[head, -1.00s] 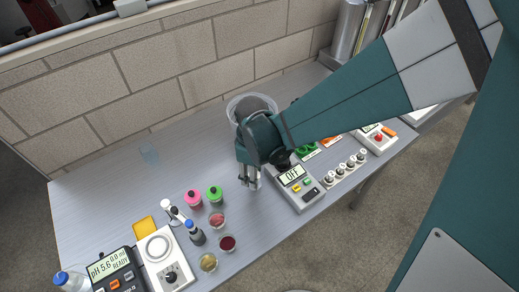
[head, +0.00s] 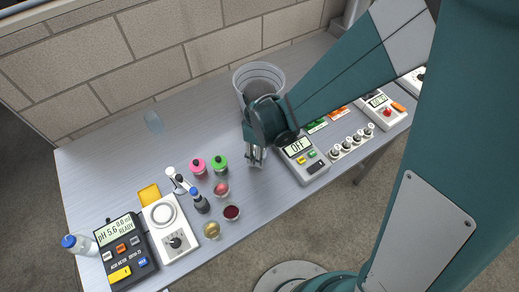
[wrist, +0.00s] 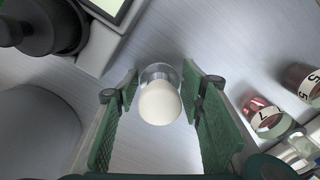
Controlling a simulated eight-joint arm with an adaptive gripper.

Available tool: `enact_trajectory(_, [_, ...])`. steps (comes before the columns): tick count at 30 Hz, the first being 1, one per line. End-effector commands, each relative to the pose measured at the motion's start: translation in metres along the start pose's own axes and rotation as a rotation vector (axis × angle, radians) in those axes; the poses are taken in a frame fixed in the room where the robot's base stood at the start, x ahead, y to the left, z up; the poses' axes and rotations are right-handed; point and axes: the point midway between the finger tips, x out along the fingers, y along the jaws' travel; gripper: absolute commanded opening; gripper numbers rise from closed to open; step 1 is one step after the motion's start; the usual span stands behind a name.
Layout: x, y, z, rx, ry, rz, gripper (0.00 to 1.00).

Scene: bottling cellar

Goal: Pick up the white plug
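The white plug (wrist: 160,103) shows in the wrist view as a pale, rounded piece with a clear glassy part at its far end. It lies between the two green-padded fingers of my gripper (wrist: 161,104), with a narrow gap on each side. My gripper is open and does not visibly touch it. I cannot tell how far the fingertips reach down beside it. In the head view my gripper (head: 256,157) points down over the bench, left of the grey scale; the plug cannot be made out there.
The grey scale (head: 310,166) reading OFF stands close right of my gripper, and a clear bucket (head: 243,75) behind it. Left are pink (head: 198,167) and green (head: 220,164) bottles and sample cups (head: 232,212). The bench (head: 110,160) is mostly clear at the back left.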

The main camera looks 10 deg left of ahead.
Motion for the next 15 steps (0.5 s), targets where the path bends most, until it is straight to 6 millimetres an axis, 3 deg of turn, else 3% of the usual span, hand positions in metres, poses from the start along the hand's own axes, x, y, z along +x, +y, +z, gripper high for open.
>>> enact_trajectory(11, [-0.0002, 0.0001, -0.0001, 0.000, 0.000, 0.000, 0.39])
enact_trajectory(15, [-0.0002, 0.0001, -0.0001, 0.000, 0.000, 0.000, 0.21])
